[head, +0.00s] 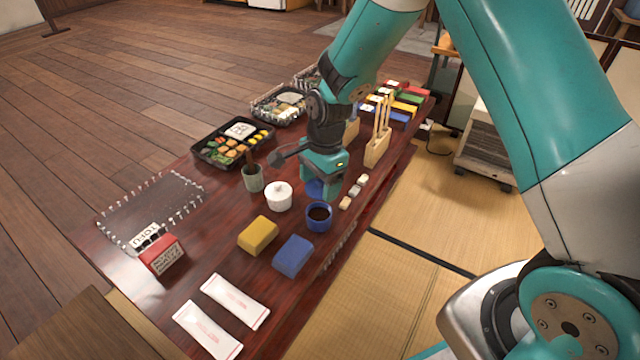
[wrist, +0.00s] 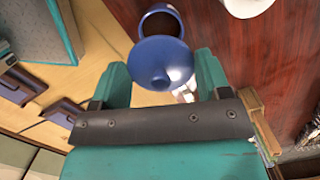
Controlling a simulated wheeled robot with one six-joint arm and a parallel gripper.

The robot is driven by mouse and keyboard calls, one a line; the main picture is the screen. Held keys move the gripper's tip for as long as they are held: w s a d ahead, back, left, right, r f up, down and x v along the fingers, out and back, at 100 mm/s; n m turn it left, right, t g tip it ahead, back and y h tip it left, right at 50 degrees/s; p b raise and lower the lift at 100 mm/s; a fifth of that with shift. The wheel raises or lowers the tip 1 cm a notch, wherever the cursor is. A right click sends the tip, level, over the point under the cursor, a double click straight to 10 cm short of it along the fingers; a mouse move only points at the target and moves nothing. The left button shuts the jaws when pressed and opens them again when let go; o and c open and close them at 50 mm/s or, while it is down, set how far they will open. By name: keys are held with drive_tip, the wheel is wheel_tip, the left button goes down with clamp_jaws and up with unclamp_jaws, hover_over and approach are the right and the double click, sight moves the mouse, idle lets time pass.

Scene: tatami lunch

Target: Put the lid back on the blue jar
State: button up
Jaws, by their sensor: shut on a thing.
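The blue jar (head: 319,218) stands open on the dark red table, with dark contents showing inside. In the wrist view the jar (wrist: 161,10) is at the top, partly covered by the lid. The round blue lid (wrist: 160,57) with a knob is between the fingers of my gripper (wrist: 162,72), which is shut on it. In the head view my gripper (head: 322,190) is just behind the jar, and only part of the lid (head: 314,187) shows between its fingers. The lid looks raised off the table and apart from the jar; the exact gap is hard to tell.
A white lidded pot (head: 279,197) stands left of the jar. A yellow block (head: 258,233) and a blue block (head: 293,256) lie in front. Small pale pieces (head: 354,191) lie to the right. A wooden holder with sticks (head: 377,148) stands behind, and a cup (head: 253,179) stands left.

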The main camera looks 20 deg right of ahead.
drive_tip(key=shift+f+b, duration=2.25)
drive_tip(key=shift+b, duration=0.2)
drive_tip(key=shift+f, duration=0.95)
drive_tip(key=shift+s+a+r+p, duration=0.1)
drive_tip(key=shift+a+p, duration=0.1)
drive_tip(key=shift+p, duration=0.45)
drive_tip(key=shift+f+p, duration=0.25)
drive_tip(key=shift+p, duration=0.5)
drive_tip(key=o, duration=1)
drive_tip(key=shift+r, duration=0.1)
